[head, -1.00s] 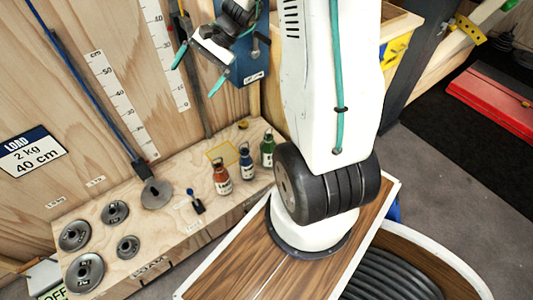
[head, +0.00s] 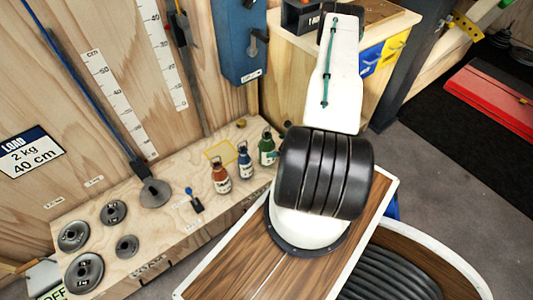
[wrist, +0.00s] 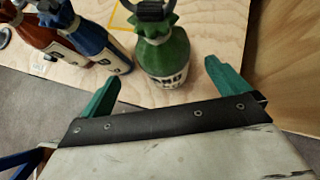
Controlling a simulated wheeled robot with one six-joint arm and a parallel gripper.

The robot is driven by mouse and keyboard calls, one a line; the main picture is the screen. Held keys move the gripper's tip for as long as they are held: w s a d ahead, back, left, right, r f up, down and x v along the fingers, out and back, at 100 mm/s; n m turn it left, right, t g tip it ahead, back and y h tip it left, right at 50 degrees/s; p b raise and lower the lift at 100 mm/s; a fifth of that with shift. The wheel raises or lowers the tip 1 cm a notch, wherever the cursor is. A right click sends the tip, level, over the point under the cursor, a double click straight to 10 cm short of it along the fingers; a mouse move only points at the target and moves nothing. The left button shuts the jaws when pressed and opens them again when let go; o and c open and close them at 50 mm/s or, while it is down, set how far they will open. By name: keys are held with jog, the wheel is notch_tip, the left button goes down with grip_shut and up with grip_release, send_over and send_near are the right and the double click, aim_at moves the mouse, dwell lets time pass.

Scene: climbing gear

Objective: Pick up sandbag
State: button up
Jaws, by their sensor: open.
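Three small sandbags with ring tops stand upright in a row on the wooden bench: an orange-red one (head: 221,178), a blue one (head: 245,160) and a green one (head: 267,148). In the wrist view the green sandbag (wrist: 164,58) stands in front of my gripper (wrist: 162,74), roughly between its two teal fingertips. The fingers are wide apart and hold nothing. The blue sandbag (wrist: 96,42) and the orange-red sandbag (wrist: 42,32) are to the left. In the head view my gripper is hidden behind my arm.
The wooden bench (head: 165,235) also bears several grey weight discs (head: 85,272) and a small blue-handled item (head: 194,203). A yellow outlined square (head: 221,153) lies behind the sandbags. A wooden wall rises behind, with a blue box (head: 240,45) on it.

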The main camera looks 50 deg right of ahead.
aim_at(273, 144)
jog(key=x, duration=0.5)
jog(key=f+x, duration=0.1)
jog(key=x, duration=0.2)
jog(key=shift+s+d+r, duration=0.1)
jog(key=shift+s+d, duration=0.25)
jog(key=c, duration=1.9)
jog(key=shift+w+d, duration=0.1)
jog(key=shift+c, duration=0.8)
jog(key=shift+r, duration=0.1)
jog(key=shift+r, duration=1.3)
jog(key=s+r, duration=0.2)
jog(key=s, duration=1.4)
